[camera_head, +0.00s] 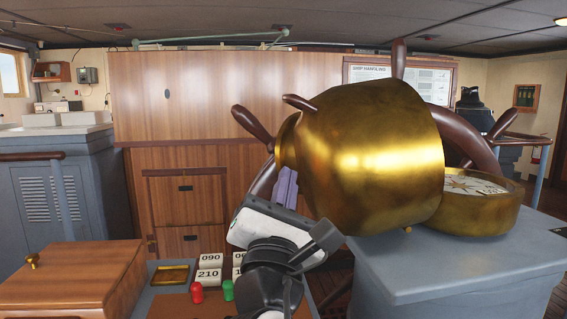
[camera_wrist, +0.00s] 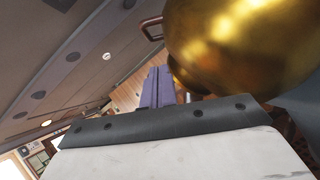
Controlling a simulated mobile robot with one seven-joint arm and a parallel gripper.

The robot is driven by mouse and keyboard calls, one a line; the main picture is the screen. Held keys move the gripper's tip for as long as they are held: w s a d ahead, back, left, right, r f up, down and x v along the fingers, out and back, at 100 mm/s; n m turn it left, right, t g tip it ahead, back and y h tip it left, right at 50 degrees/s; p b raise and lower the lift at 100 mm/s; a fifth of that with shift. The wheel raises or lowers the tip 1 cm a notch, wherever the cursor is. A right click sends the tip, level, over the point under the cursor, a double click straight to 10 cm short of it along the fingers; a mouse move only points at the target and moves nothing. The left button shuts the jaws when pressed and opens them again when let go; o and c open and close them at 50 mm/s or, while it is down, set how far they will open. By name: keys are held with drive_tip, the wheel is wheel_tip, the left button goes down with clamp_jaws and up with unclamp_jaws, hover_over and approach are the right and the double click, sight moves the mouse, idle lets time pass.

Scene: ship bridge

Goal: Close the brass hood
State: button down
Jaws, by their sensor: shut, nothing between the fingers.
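The brass hood (camera_head: 375,160) is a large shiny dome, tipped onto its side at the left of the compass. The compass (camera_head: 480,213) has a brass bowl and a white dial that shows uncovered at the right. My gripper (camera_head: 286,178) is shut and empty, its purple fingers pointing up beside the narrow left end of the hood. In the wrist view the fingers (camera_wrist: 157,78) stand at the left of the hood (camera_wrist: 240,45), which fills the upper right. I cannot tell whether the fingers touch the hood.
A blue-grey pedestal (camera_head: 450,265) carries the compass. A dark wooden ship's wheel (camera_head: 252,124) stands behind the hood. At the lower left are a wooden box (camera_head: 75,275) and a tray with number blocks (camera_head: 208,276), a red peg (camera_head: 196,293) and a green peg (camera_head: 228,290).

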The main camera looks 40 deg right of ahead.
drive_tip(key=s+r+p+x, duration=0.1)
drive_tip(key=p+x, duration=0.4)
drive_tip(key=x, duration=0.6)
drive_tip(key=shift+s+r, duration=0.3)
drive_tip(key=shift+r, duration=0.3)
drive_tip(key=shift+d, duration=0.15)
